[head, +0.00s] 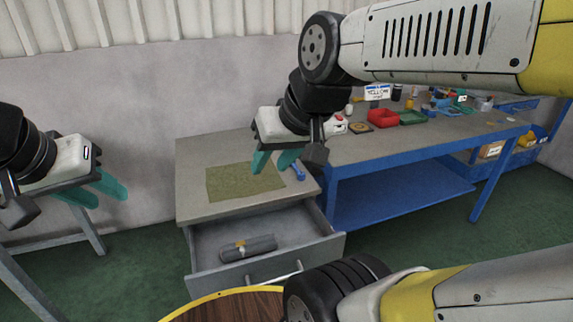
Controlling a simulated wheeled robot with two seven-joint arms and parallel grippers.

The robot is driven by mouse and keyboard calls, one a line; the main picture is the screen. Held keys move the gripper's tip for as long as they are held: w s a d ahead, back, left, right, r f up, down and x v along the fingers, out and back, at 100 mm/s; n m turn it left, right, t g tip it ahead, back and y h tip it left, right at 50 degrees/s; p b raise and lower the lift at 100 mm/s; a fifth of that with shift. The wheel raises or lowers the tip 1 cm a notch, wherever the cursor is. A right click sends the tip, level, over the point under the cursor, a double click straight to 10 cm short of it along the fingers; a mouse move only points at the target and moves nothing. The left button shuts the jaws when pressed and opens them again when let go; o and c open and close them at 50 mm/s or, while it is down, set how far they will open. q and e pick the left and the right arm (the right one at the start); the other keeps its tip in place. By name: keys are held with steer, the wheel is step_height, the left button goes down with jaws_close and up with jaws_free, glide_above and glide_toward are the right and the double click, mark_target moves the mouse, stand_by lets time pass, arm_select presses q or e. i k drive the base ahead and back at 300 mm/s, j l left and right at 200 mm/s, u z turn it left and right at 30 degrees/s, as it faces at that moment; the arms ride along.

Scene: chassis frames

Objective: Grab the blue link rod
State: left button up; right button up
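A small blue rod (298,171) lies on the grey top of the drawer cabinet (196,158), just right of an olive-green mat (230,185). It is partly hidden by my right gripper and wrist. My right gripper (274,162), with teal fingers, is over the mat in the picture, left of the rod. Its fingers are apart and nothing shows between them. My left gripper (98,193) is at the far left, in front of the wall and away from the cabinet. Its teal fingers are apart and empty.
The cabinet's drawer (215,235) is open, with a grey rolled bundle (248,248) inside. A blue-framed workbench (400,145) adjoins on the right, bearing a red bin (383,118), a green tray (411,118) and other small items. A yellow-rimmed round wooden surface (235,307) is at the bottom.

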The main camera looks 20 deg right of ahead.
mark_target(301, 174)
steer(key=l+u, duration=0.15)
steer(key=l, duration=0.3)
steer(key=k+l+u, duration=0.2)
steer(key=l, duration=0.2)
steer(key=k+l+u, duration=0.15)
steer(key=l, duration=0.25)
steer(key=l+u, duration=0.15)
steer(key=l, duration=0.3)
steer(key=k+l+u, duration=0.15)
steer(key=i+l+u, duration=0.1)
steer(key=l+u, duration=0.3)
steer(key=l, duration=0.65)
steer(key=l+u, duration=0.45)
steer(key=l, duration=0.55)
steer(key=i+l, duration=0.1)
steer(key=l, duration=0.3)
steer(key=l+u, duration=0.1)
steer(key=l, duration=0.3)
steer(key=i, duration=0.05)
